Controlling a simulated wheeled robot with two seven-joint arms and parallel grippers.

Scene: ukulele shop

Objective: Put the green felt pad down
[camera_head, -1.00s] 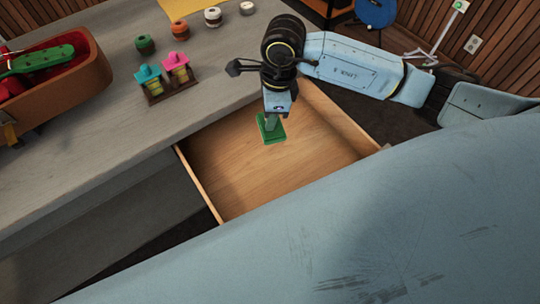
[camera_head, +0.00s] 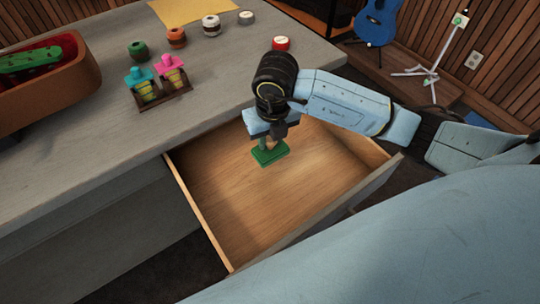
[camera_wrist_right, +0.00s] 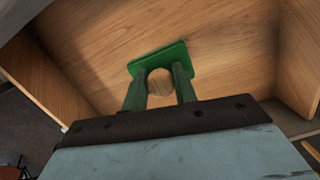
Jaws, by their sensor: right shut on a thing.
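The green felt pad (camera_head: 270,155) is a small flat green piece over the open drawer (camera_head: 225,215), toward its back edge by the counter. My right gripper (camera_head: 267,142) is just above the pad and shut on it. My left gripper is out of view.
The drawer is empty otherwise, with raised walls around it. A blue guitar (camera_head: 377,22) stands behind.

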